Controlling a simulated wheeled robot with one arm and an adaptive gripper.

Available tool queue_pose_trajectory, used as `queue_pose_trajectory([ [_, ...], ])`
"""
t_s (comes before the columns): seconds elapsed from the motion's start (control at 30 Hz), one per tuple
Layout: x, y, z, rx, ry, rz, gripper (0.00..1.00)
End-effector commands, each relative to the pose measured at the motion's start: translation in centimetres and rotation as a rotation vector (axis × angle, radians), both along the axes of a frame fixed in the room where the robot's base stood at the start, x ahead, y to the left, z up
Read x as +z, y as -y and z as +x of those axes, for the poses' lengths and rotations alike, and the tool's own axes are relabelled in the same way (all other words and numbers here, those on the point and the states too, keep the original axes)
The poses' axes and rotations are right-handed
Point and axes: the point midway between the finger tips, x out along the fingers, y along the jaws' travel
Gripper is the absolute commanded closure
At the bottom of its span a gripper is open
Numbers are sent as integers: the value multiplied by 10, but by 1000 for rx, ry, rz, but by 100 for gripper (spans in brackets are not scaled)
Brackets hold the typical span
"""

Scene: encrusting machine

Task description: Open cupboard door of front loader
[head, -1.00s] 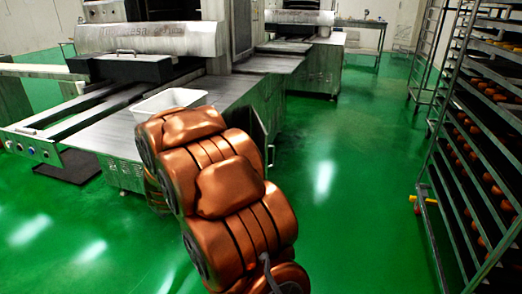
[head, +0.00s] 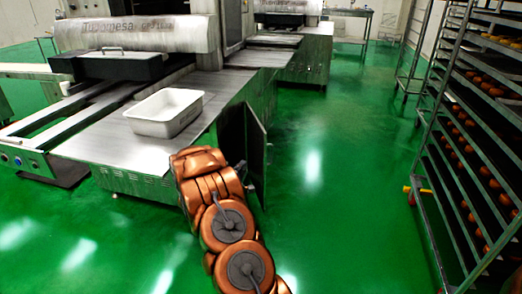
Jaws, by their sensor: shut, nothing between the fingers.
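The front loader (head: 140,145) is the long steel machine at the left, with a flat metal top. Its cupboard door (head: 256,150) is on the side facing the aisle and stands partly open, swung outward. A dark opening (head: 231,132) shows between the door and the cabinet body. A small handle shows on the door's outer edge. My copper-coloured arm reaches up from the bottom of the picture to just in front of the door's lower part.
A white tub (head: 165,112) sits on the loader's top. A tall rack (head: 455,150) with trays of baked goods stands at the right. The green floor (head: 335,170) between loader and rack is clear. Another steel machine (head: 300,55) stands farther back.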

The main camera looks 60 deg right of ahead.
Motion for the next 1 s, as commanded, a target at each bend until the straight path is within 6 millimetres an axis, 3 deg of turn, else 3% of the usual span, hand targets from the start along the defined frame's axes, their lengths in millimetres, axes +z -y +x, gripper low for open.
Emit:
queue_pose_trajectory([
  [0.27,0,18,-11,-38,-30,-46,100],
  [0.9,-2,110,5,-36,-30,-43,100],
  [1.0,-2,119,-3,-36,-32,-44,100],
])
